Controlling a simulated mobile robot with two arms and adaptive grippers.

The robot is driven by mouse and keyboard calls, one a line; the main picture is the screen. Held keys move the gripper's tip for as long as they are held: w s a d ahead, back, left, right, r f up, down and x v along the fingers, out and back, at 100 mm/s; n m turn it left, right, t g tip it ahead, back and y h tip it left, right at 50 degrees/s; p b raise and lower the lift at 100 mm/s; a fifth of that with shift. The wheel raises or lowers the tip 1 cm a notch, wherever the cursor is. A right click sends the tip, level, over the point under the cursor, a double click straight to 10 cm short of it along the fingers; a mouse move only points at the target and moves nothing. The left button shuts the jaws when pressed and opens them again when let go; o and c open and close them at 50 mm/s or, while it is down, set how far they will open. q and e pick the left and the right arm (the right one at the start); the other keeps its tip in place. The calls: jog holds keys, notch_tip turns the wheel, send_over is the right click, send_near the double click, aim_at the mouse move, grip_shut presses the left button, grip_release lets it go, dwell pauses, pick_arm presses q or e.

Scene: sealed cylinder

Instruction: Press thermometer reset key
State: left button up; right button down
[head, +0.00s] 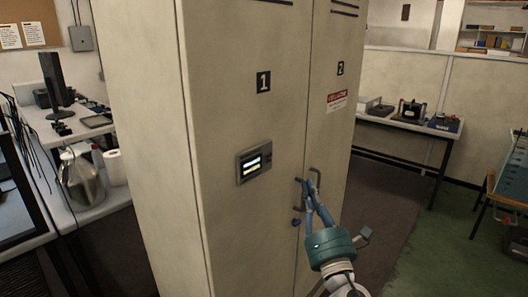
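The thermometer panel (254,162) is a small grey box on the front of cabinet door 1. It has a lit display (252,165) and small dark keys (267,157) on its right side; which one is the reset key is too small to tell. My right gripper (308,187), with a teal wrist, reaches up from the lower right. Its blue fingers are close to the door handles (316,174), to the right of and slightly below the panel. Whether the fingers touch a handle, and how far apart they are, is unclear. My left gripper is not in view.
The tall beige cabinet (225,75) fills the middle, both doors shut. A desk with a jug (82,178) stands left. A bench with devices (410,112) stands behind right. The floor at right is open.

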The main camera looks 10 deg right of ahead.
aim_at(269, 158)
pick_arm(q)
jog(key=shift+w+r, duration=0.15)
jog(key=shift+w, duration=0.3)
pick_arm(e)
jog(key=shift+n+t, duration=0.5)
jog(key=r, duration=0.4)
jog(key=shift+s+a+r, duration=0.1)
jog(key=shift+a+r, duration=0.1)
jog(key=shift+a, duration=0.1)
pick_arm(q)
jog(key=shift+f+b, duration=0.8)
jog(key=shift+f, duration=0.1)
pick_arm(e)
jog(key=w+a, duration=0.5)
jog(key=w, duration=0.2)
jog(key=shift+a, duration=0.15)
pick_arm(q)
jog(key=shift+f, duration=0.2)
pick_arm(e)
jog(key=shift+w+a, duration=0.25)
jog(key=shift+w, duration=0.05)
